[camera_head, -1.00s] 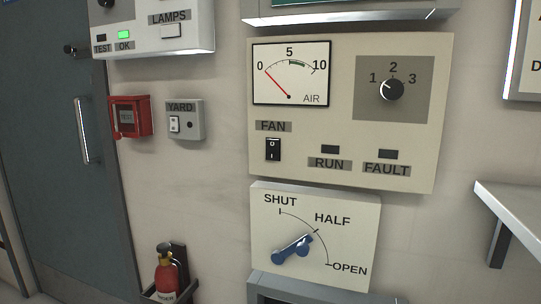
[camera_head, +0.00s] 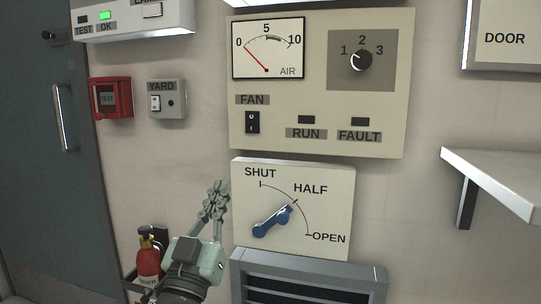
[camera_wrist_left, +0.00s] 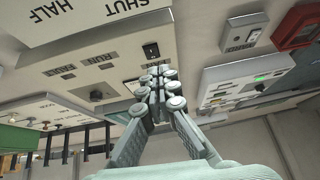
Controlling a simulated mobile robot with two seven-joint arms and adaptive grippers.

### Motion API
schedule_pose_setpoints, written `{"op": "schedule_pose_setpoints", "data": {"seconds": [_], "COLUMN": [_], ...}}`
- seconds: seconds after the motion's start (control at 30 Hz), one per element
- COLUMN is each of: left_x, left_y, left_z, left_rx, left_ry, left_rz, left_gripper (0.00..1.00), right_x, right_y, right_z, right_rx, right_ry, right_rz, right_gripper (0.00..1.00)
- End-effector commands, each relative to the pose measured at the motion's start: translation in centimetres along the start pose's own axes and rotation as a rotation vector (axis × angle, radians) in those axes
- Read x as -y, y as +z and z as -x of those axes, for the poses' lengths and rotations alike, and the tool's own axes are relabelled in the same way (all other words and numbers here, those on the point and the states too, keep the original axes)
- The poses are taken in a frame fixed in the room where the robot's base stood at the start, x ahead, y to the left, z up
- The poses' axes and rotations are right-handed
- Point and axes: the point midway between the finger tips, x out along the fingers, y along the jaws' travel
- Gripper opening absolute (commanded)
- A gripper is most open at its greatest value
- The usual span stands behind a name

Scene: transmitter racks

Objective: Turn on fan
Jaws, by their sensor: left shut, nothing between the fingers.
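The fan switch (camera_head: 252,122) is a small black rocker under the FAN label on the beige panel (camera_head: 400,90). It also shows in the left wrist view (camera_wrist_left: 151,50), just beyond my fingertips. The RUN lamp (camera_head: 306,119) and FAULT lamp (camera_head: 360,121) are dark. The AIR gauge (camera_head: 268,48) needle rests near 0. My left gripper (camera_head: 218,190) is shut and empty, pointing up, below and left of the switch and apart from it. In the left wrist view its fingers (camera_wrist_left: 160,72) are together. My right gripper is not in view.
The blue damper lever (camera_head: 272,221) points near HALF on a panel beside my left gripper. A grey vent (camera_head: 310,275) is below. A YARD switch (camera_head: 155,103), red box (camera_head: 110,98) and fire extinguisher (camera_head: 149,262) are left. A shelf (camera_head: 490,175) juts out at right.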

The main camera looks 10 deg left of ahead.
Motion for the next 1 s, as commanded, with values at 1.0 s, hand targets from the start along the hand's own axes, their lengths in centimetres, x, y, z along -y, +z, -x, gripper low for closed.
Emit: {"op": "schedule_pose_setpoints", "data": {"seconds": [1.0], "left_x": [-1.1], "left_y": [-4.1], "left_z": [-7.8], "left_rx": [-0.097], "left_ry": [0.034], "left_rz": [0.005], "left_gripper": [0.00], "right_x": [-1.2], "right_y": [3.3], "right_z": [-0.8], "right_rx": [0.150], "right_ry": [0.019], "right_rz": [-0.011], "right_gripper": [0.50]}}
